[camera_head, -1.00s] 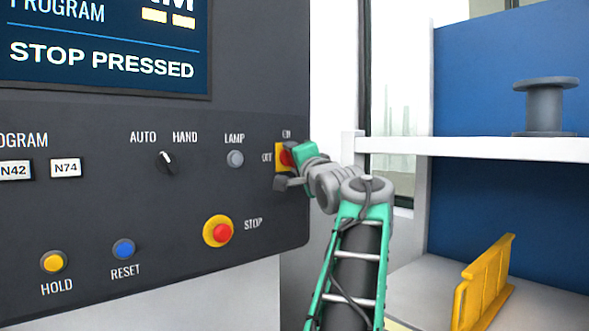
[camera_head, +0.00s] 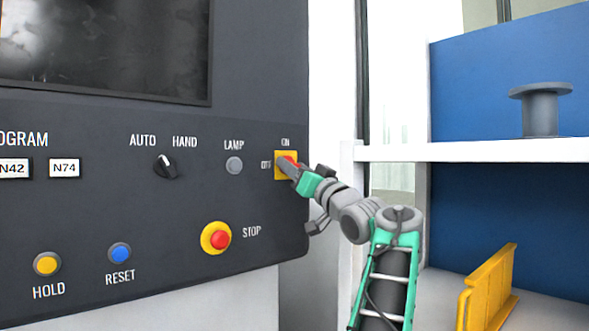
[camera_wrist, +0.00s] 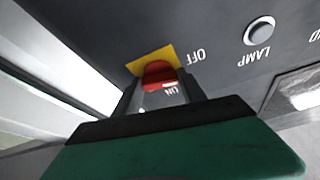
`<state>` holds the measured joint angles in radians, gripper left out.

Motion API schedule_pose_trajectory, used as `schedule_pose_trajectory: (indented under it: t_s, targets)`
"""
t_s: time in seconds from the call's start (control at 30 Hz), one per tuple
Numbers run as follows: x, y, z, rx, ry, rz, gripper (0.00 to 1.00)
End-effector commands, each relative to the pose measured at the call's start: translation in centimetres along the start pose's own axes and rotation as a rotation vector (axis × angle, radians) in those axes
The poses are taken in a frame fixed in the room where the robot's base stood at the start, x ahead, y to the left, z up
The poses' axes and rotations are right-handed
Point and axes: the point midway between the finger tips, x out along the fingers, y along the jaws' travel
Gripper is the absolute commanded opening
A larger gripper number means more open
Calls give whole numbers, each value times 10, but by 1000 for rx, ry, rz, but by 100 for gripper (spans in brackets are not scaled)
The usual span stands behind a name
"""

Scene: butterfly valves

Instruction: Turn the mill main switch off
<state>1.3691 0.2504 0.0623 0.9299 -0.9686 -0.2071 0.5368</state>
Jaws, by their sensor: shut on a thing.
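The main switch is a red knob (camera_wrist: 160,74) on a yellow square plate (camera_head: 281,158), at the right edge of the dark control panel. ON is printed above it and OFF to its left in the head view; the wrist view shows these labels turned over. My gripper (camera_head: 290,166) reaches the switch from the right and is shut on the red knob. In the wrist view the fingers of my gripper (camera_wrist: 163,98) stand on either side of the knob. The fingers partly hide the knob, so its exact pointing is hard to read.
The panel screen (camera_head: 105,45) is dark. A red stop button (camera_head: 221,238), a lamp button (camera_head: 235,166) and an AUTO/HAND selector (camera_head: 166,166) are close by. A white shelf (camera_head: 480,150) with a grey spool (camera_head: 540,110) and a yellow rack (camera_head: 487,288) stand right.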

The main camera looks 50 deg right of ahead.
Motion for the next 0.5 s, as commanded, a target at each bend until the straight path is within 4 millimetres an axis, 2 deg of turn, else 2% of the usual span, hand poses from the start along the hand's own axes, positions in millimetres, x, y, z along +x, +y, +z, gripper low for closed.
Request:
schedule_pose_trajectory:
  t_s: [0.2, 0.5]
  targets:
    - [0, 2, 0, -124, -2, -50, 8]
    - [0, 2, 0, -212, -2, -88, 8]
